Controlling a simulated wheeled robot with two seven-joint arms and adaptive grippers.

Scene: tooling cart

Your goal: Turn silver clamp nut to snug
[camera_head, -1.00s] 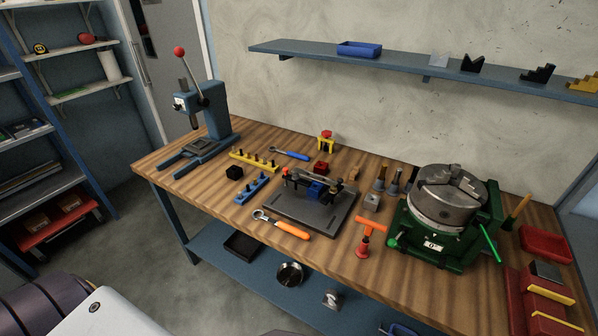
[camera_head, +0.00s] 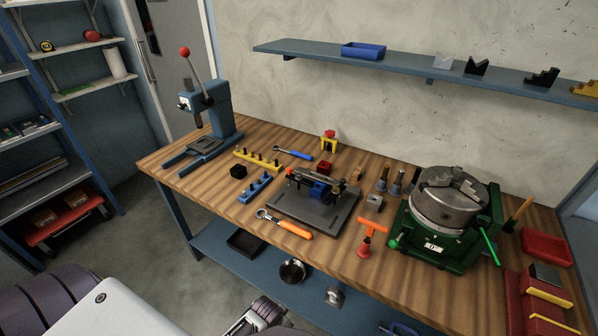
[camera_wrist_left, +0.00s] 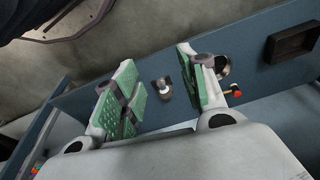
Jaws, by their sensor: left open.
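A dark fixture plate (camera_head: 300,218) lies on the wooden bench, carrying a small clamp assembly (camera_head: 318,188) with blue and black parts. The silver clamp nut is too small to make out there. An orange-handled wrench (camera_head: 284,224) lies on the bench in front of the plate. My left gripper (camera_head: 258,316) shows at the bottom edge of the head view, low in front of the bench. In the left wrist view the left gripper (camera_wrist_left: 158,78) is open, its green pads apart and nothing held between them. My right gripper is not in view.
A green-based rotary chuck (camera_head: 440,218) stands right of the plate, with an orange T-handled tool (camera_head: 370,235) between. A blue press (camera_head: 205,125) stands at the far left. The lower shelf (camera_head: 215,248) holds a dark tray (camera_head: 245,243) and metal parts.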

